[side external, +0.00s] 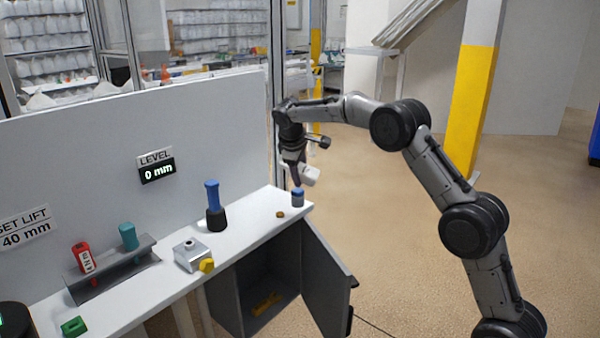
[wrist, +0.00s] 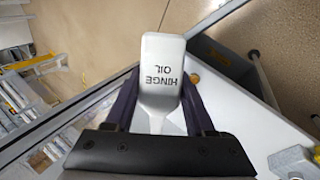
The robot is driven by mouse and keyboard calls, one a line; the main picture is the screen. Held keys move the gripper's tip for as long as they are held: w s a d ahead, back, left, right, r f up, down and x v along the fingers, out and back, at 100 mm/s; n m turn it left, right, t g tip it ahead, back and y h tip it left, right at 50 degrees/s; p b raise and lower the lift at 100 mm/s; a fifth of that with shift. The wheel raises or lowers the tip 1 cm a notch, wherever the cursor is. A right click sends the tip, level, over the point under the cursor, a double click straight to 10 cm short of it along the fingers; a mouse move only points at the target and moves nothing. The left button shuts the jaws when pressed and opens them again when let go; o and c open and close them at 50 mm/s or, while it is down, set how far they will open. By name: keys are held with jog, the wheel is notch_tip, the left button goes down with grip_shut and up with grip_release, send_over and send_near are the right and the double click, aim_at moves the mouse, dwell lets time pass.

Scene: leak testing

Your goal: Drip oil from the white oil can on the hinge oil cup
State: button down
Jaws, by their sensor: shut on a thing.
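The white oil can (side external: 311,174), lettered HINGE OIL in the wrist view (wrist: 162,62), is between the two dark fingers of my gripper (side external: 297,172). My gripper is shut on it and holds it above the right end of the white bench. The can looks tilted in the side view. No oil drop is visible.
A small blue-topped grey piece (side external: 298,198) stands at the bench's right end, just below my gripper. A blue-handled tool (side external: 213,205) stands upright further left, beside a metal block with a yellow knob (side external: 207,265). The cabinet door (side external: 325,280) hangs open below. The level display (side external: 157,171) reads 0 mm.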

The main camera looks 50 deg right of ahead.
jog(key=shift+s+d+t+y, duration=0.1)
jog(key=shift+t+y, duration=0.2)
jog(key=shift+t, duration=0.2)
jog(key=shift+w+f+m+t+y, duration=0.15)
jog(key=shift+m+t+y, duration=0.55)
jog(key=shift+t, duration=0.9)
jog(key=shift+y, duration=0.3)
jog(key=shift+t, duration=0.4)
jog(key=shift+w+a+m+t+y, duration=0.1)
jog(key=shift+a+m+t+y, duration=0.15)
jog(key=shift+t+y, duration=0.4)
jog(key=shift+w+m+t+y, duration=0.1)
jog(key=shift+m+t+y, duration=0.25)
jog(key=shift+t, duration=1)
